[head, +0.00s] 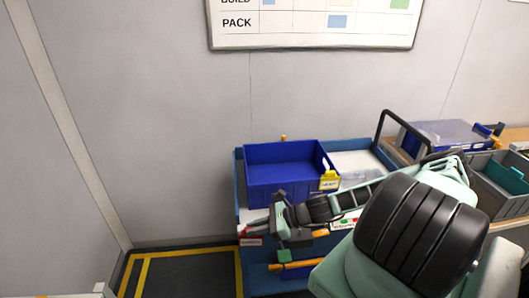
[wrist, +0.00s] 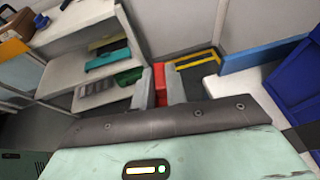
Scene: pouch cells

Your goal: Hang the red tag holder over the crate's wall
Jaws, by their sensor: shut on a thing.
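The red tag holder (wrist: 161,86) is between the two grey fingers of my gripper (wrist: 160,80) in the wrist view, and the gripper is shut on it. Its lower part is hidden by the hand. In the head view my gripper (head: 260,232) is at the left front of the blue cart, in front of and below the crate. The blue crate (head: 283,188) stands on the cart with its walls upright. It shows in part at the right edge of the wrist view (wrist: 296,85). The holder is apart from the crate's walls.
A yellow tag holder (head: 328,180) sits on the crate's right front corner. A clear bin and a black handle (head: 390,120) stand to the right. A grey tote (head: 497,190) is at far right. Yellow floor lines (head: 145,270) mark open floor at left.

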